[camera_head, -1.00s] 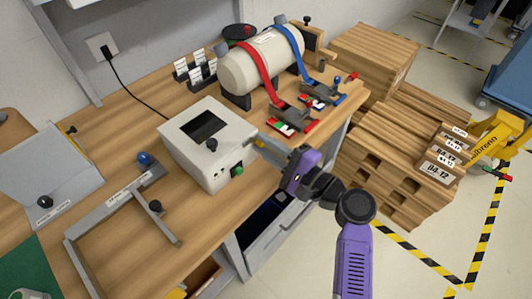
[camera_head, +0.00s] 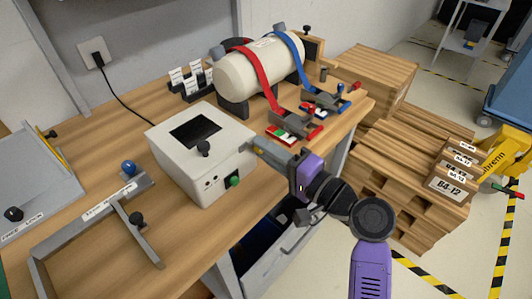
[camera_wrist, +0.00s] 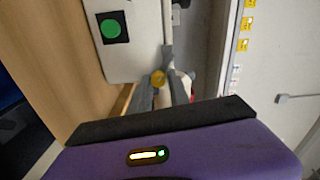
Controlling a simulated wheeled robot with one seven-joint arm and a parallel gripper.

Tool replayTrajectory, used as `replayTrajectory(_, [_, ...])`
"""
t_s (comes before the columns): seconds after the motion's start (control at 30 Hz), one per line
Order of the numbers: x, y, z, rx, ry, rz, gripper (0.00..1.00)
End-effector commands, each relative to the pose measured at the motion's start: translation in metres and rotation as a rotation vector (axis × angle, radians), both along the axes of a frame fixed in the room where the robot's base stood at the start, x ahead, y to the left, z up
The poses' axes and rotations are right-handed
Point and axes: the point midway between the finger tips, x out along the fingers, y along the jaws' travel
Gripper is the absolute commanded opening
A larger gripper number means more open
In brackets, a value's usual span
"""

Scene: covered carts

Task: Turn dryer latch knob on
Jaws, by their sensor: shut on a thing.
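My gripper (camera_head: 257,146) reaches the box's right side from the right.
A cream cylinder (camera_head: 240,84) with red and blue straps and clamps (camera_head: 288,130) stands behind the box. A grey metal frame (camera_head: 75,222) lies to the left. Wooden crates and pallets (camera_head: 400,165) stand right of the bench. An open drawer (camera_head: 280,250) is below.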

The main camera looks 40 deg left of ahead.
Motion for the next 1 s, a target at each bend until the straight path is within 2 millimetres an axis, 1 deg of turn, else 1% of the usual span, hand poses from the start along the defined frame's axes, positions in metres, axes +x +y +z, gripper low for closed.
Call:
replayTrajectory(0.03, [-0.007,0.002,-0.007,-0.011,0.002,0.018,0.0])
replayTrajectory(0.37, [-0.008,0.003,-0.009,-0.014,0.004,0.019,0.0])
replayTrajectory(0.4, [-0.008,0.003,-0.009,-0.014,0.004,0.019,0.3])
replayTrajectory(0.47, [-0.008,0.003,-0.009,-0.014,0.004,0.02,0.41])
replayTrajectory(0.83, [-0.006,0.001,-0.005,-0.009,0.002,0.015,0.41])
replayTrajectory(0.93, [-0.005,-0.006,-0.005,-0.008,0.003,0.012,0.41])
replayTrajectory(1.0, [-0.005,-0.016,-0.005,-0.007,0.003,0.01,0.41])
